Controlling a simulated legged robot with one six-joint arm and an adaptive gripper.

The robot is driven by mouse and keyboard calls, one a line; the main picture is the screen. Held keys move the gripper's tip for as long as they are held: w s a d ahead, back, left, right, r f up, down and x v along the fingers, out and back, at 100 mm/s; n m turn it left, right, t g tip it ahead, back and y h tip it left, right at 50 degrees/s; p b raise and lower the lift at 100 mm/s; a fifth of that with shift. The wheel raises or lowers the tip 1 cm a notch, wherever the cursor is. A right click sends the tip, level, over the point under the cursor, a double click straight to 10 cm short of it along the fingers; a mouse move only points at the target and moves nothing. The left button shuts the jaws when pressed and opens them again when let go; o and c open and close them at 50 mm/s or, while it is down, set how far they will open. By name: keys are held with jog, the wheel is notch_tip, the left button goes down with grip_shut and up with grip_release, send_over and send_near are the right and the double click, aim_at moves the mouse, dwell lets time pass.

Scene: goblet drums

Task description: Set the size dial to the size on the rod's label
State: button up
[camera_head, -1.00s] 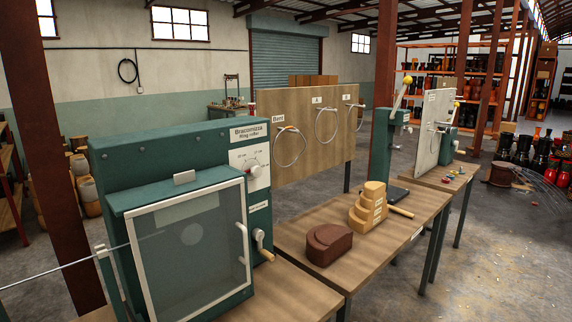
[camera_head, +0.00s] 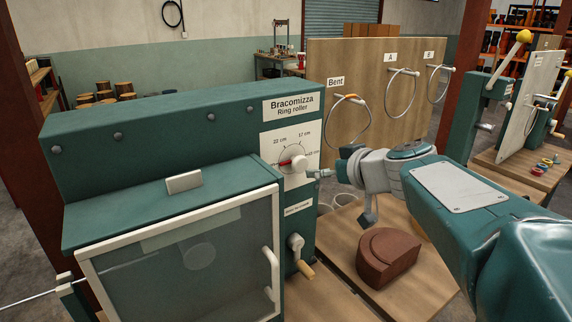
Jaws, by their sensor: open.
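The size dial (camera_head: 291,157) is on a white plate on the green ring roller (camera_head: 160,130). Its red pointer points left, below the 22 cm mark; 17 cm is at upper right, and a further mark at right is partly unreadable. A pale knob (camera_head: 300,164) sits at the dial's centre. My gripper (camera_head: 318,173) reaches in from the right, its tips at or just beside the knob; I cannot tell whether they touch it. It is open and empty. The thin rod (camera_head: 28,298) enters at lower left; no label on it shows.
Below the dial is a crank with a wooden handle (camera_head: 306,269). The roller's glazed door (camera_head: 195,255) is at front. A brown stepped block (camera_head: 389,257) stands on the bench under my arm. A board (camera_head: 345,60) with hanging rings stands behind.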

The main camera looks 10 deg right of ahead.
aim_at(302, 163)
jog(key=x, duration=0.7)
jog(key=d+x, duration=0.1)
jog(key=x, duration=0.3)
jog(key=shift+w+r, duration=0.15)
jog(key=shift+w, duration=0.15)
jog(key=c, duration=1.1)
